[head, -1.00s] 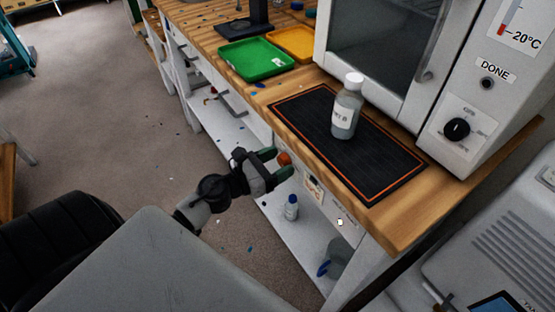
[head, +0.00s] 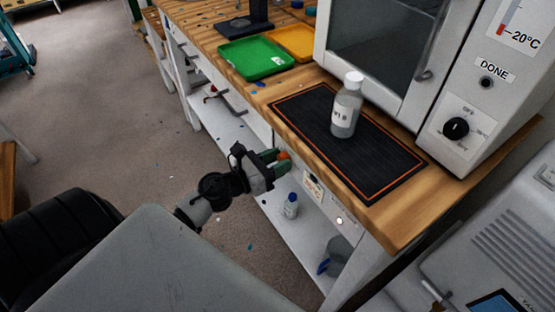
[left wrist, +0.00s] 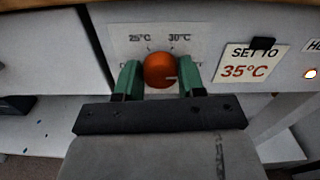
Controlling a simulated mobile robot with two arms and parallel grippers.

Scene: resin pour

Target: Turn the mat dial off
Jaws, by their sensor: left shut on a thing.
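The mat dial is an orange-red knob (left wrist: 160,70) on the front panel under the bench top; it also shows in the head view (head: 284,155). A pale mark on it points to the right and slightly down in the left wrist view. My left gripper (left wrist: 160,80) has its green fingers on both sides of the knob, shut on it; the gripper also shows in the head view (head: 277,162). The "25°C" and "30°C" labels show above the knob, and the fingers partly cover the lower markings. The black heating mat (head: 390,180) lies on the bench. My right gripper is out of view.
A bottle (head: 347,105) stands on the mat. A card reading "SET TO 35°C" (left wrist: 250,62) is right of the dial, with a bright lamp (left wrist: 310,74) beyond it. An oven (head: 385,50) stands behind. A small bottle (head: 291,206) is on the shelf below.

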